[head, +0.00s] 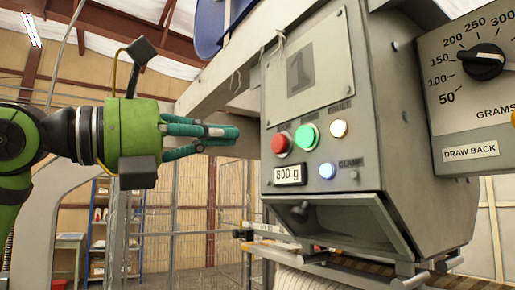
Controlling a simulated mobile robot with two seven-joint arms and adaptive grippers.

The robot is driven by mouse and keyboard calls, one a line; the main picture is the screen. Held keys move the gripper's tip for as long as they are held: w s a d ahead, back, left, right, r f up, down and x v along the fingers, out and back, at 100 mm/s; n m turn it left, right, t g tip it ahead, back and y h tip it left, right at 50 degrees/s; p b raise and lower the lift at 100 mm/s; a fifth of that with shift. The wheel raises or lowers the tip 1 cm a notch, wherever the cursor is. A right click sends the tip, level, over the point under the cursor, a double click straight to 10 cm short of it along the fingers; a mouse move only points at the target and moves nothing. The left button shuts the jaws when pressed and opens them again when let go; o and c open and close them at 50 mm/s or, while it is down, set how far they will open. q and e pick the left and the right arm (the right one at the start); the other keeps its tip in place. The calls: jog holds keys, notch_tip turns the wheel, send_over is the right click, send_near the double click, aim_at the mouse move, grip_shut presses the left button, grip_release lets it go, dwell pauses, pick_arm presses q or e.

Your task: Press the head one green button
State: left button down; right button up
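The head one machine is a grey metal box with a large "1" plate (309,68) on its front. The green button (307,137) sits on that front panel, below the plate, between a red button (281,143) and a white lamp (339,128). My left gripper (237,134) comes in from the left with its teal fingers pointing right. Its fingertips are together, with nothing seen between them. In the picture the tips are left of the red button and level with the green one. Their distance from the panel in depth is hard to tell. My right gripper is out of view.
A blue-white lit clamp button (327,170) and an "800 g" display (289,174) sit below the green button. A grams dial (483,62) is on a panel at the right. A metal beam (225,80) runs above my gripper. Shelving (100,225) stands behind.

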pick_arm(q)
jog(key=v, duration=0.2)
jog(key=shift+a+f+b, duration=0.2)
jog(key=shift+a+b, duration=0.15)
dwell(0.4)
